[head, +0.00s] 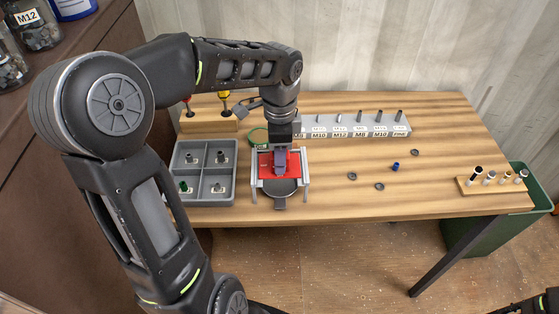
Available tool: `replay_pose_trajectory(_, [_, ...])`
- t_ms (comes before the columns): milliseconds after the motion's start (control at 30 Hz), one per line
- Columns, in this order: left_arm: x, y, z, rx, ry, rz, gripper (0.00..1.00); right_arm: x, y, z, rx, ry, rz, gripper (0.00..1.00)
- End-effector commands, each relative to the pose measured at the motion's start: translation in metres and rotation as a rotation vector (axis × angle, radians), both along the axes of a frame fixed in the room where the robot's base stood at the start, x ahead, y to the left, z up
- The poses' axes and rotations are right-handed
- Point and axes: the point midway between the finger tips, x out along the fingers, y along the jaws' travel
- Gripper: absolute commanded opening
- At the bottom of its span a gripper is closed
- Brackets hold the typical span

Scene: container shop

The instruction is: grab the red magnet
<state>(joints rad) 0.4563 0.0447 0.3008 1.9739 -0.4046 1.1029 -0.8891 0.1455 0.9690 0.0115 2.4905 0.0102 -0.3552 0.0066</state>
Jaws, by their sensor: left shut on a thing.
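The red magnet (294,166) is a flat red block in a small grey-and-white frame (306,181) on the wooden table. My left gripper (280,165) points down over the red magnet and is shut on its middle part. The fingers and wrist hide part of the block, so I cannot tell whether it is lifted off the frame. A dark round dish (280,187) sits in the front of the frame. My right gripper is not visible; only a dark piece of my arm shows at the bottom right corner.
A grey four-compartment tray (204,172) with small parts stands close left of the frame. A labelled rack (360,131) with several bolts stands behind. A wooden block (493,187) holds sockets at the right edge.

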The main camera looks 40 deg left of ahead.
Motion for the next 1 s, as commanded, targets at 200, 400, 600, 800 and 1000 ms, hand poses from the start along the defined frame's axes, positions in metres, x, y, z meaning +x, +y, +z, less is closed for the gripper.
replay_pose_trajectory(200, [0.0001, 0.0001, 0.0000, 0.000, 0.000, 0.000, 0.04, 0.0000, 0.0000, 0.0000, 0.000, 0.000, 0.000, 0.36])
replay_pose_trajectory(400, [0.0001, 0.0001, 0.0000, 0.000, 0.000, 0.000, 0.00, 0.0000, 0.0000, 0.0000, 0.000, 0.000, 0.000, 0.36])
replay_pose_trajectory(600, [0.0001, 0.0001, 0.0000, 0.000, 0.000, 0.000, 0.00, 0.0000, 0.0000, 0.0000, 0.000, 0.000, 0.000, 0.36])
replay_pose_trajectory(800, [0.0006, 0.0001, 0.0009, 0.000, -0.002, 0.000, 0.00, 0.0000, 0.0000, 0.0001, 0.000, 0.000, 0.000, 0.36])
replay_pose_trajectory(1000, [0.0015, 0.0004, 0.0096, 0.001, -0.004, 0.001, 0.00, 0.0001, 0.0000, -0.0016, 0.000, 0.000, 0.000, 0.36])
